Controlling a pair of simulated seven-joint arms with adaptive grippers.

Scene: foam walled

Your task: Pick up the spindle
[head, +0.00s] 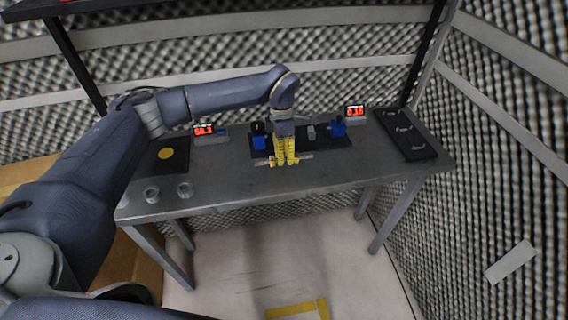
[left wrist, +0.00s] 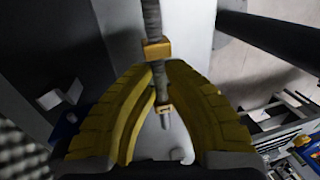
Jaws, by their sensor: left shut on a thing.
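The spindle (left wrist: 152,20) is a grey rod with brass-coloured blocks on it. It runs from the top of the left wrist view down between my yellow finger pads. In the head view a thin end of the spindle (head: 304,157) shows beside the fingers, low over the front part of the grey table. My left gripper (head: 285,163) reaches down from above and is shut on the spindle; its fingers also show in the left wrist view (left wrist: 160,72). The fingers hide part of the rod. I cannot tell whether the spindle touches the table. My right gripper is not in view.
The grey table (head: 330,175) holds a black plate with a blue block (head: 258,140) and another blue block (head: 338,126) behind my gripper. Two red displays (head: 205,130) (head: 355,112) stand further back.

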